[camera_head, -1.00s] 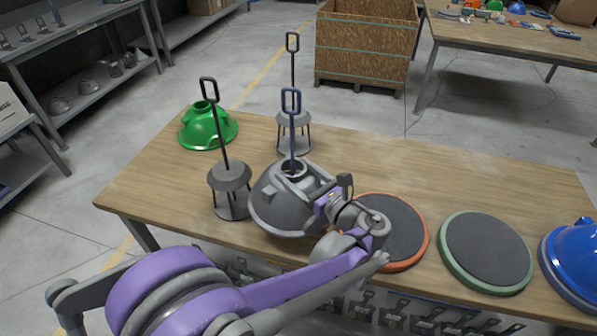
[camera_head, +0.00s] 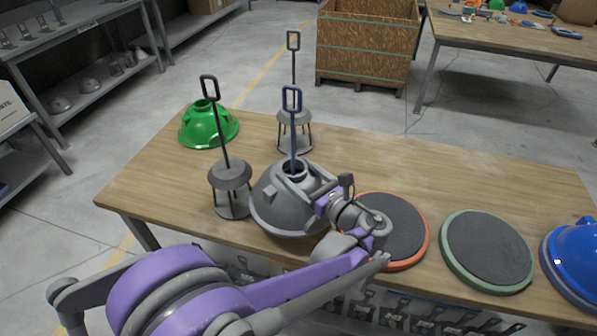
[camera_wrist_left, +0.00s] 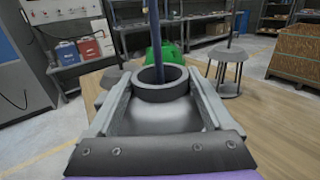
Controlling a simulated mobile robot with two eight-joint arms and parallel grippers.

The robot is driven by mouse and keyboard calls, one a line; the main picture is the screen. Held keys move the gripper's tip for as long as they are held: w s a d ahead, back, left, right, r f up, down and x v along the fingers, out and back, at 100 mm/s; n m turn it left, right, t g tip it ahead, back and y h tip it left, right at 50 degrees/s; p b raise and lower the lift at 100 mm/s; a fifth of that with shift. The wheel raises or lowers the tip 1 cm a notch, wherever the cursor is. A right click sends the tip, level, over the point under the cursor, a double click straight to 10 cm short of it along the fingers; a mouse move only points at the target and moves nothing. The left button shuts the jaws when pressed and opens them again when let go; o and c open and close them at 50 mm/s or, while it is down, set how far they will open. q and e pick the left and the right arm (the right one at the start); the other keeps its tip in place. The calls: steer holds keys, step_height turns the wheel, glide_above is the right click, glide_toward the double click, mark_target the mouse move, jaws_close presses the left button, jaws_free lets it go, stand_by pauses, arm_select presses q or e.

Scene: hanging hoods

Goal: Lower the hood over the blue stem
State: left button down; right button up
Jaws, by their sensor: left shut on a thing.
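The grey dome-shaped hood (camera_head: 275,209) is around the blue stem (camera_head: 293,130), which rises through the collar at its top. Whether the hood's rim touches the table cannot be told for sure. My left gripper (camera_head: 322,190) is shut on the hood from the right. In the left wrist view the hood's collar (camera_wrist_left: 162,82) sits between the two fingers, with the blue stem (camera_wrist_left: 155,35) passing through it. The stem's stand is hidden under the hood. My right gripper is not in view.
Black-handled stems on grey stands rise at the left (camera_head: 231,175) and behind (camera_head: 294,120). A green hood (camera_head: 208,125) lies at the back left. To the right are an orange-rimmed pad (camera_head: 400,225), a green-rimmed pad (camera_head: 486,250) and a blue hood (camera_head: 575,262) on the wooden table (camera_head: 470,180).

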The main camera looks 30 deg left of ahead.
arm_select(q)
steer(key=shift+f, duration=0.35)
stand_by(0.4)
jaws_free()
steer(key=v, duration=1.1)
steer(key=shift+b, duration=0.35)
